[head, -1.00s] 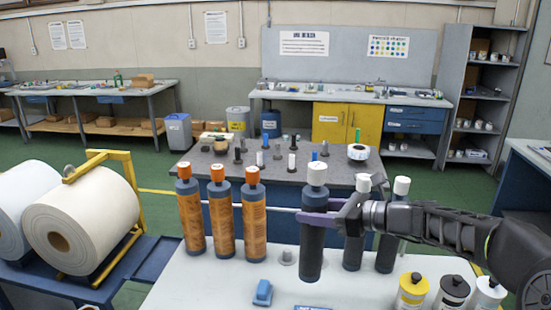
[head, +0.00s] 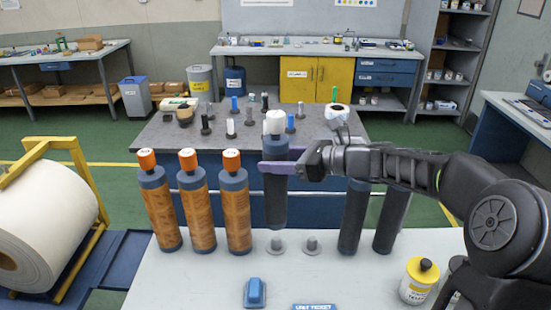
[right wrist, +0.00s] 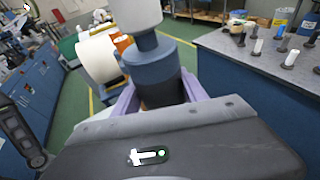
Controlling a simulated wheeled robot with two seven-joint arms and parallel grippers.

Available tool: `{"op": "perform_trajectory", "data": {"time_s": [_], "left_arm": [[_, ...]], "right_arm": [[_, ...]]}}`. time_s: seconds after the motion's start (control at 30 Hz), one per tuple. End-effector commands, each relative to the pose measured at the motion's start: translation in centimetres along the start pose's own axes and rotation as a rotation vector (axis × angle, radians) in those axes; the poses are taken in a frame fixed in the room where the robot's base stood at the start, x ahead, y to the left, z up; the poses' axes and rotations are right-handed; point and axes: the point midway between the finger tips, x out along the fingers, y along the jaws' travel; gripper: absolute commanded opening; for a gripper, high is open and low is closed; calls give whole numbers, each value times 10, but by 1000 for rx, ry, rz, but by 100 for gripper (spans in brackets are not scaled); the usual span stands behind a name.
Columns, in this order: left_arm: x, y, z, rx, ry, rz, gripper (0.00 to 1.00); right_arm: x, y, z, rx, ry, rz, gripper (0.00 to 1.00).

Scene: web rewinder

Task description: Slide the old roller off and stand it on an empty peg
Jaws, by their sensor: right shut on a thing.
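My right gripper (head: 268,168) has purple fingers shut around the grey upper collar of a dark roller with a white cap (head: 274,195). The roller hangs roughly upright, its lower end close to an empty peg (head: 276,245) on the pale table. It looks just above or behind that peg; I cannot tell whether they touch. A second empty peg (head: 311,245) stands to its right. In the right wrist view the roller's collar (right wrist: 153,75) sits between the purple fingers, below the white cap (right wrist: 138,14). My left gripper is out of view.
Three orange-brown rollers (head: 198,210) stand left of the pegs. Two dark rollers (head: 353,215) stand to the right, partly hidden by my arm. A blue block (head: 255,293) and a yellow bottle (head: 418,282) are near the front. A grey bench (head: 160,135) stands behind.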

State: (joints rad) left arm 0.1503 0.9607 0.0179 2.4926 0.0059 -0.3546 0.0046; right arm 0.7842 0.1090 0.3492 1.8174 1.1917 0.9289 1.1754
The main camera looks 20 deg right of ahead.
Motion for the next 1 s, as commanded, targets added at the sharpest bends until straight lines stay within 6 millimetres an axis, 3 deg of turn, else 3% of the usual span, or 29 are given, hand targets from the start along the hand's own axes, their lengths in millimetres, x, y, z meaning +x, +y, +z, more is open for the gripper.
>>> {"op": "perform_trajectory", "data": {"time_s": [1.0], "left_arm": [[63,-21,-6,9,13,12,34]], "right_arm": [[23,0,-84,-1,-2,0,0]]}}
